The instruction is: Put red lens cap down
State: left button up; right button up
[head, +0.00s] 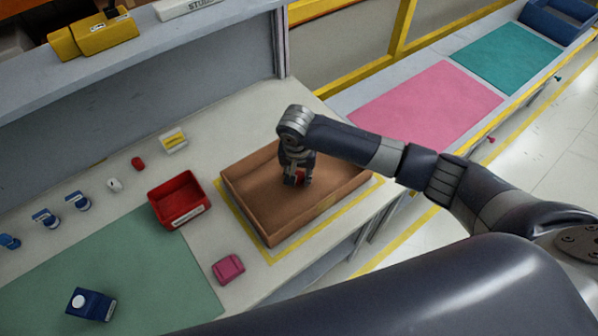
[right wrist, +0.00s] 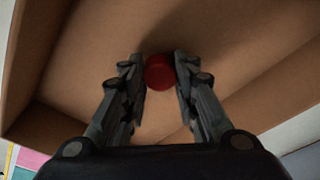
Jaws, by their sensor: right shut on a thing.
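The red lens cap (right wrist: 159,72) is a small round red piece between the fingertips of my right gripper (right wrist: 160,75) in the right wrist view. The gripper is shut on it. In the head view my right gripper (head: 298,178) points down inside the brown open box (head: 240,207), and a bit of the red cap (head: 300,177) shows at its fingers. The box floor (right wrist: 90,60) lies beyond the cap. I cannot tell whether the cap touches it. My left gripper is not in view.
A red bin (head: 180,200) stands left of the box. A pink block (head: 228,267), a small red piece (head: 138,163) and several blue-and-white parts lie on the table. A dark blue module (head: 91,304) rests on the green mat (head: 150,270). The box walls surround my right gripper.

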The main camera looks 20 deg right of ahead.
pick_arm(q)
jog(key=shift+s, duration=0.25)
pick_arm(e)
jog(key=shift+f, duration=0.35)
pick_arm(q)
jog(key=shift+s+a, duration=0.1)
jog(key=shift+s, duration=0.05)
pick_arm(e)
jog(key=o, duration=1)
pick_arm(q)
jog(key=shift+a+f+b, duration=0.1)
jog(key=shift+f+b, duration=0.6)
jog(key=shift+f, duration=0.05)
pick_arm(e)
jog(key=r, duration=0.4)
jog(key=s+r, duration=0.1)
jog(key=r, duration=0.7)
jog(key=shift+s+a+r, duration=0.3)
jog(key=shift+a+r, duration=0.05)
jog(key=shift+a, duration=0.05)
jog(key=shift+f, duration=0.1)
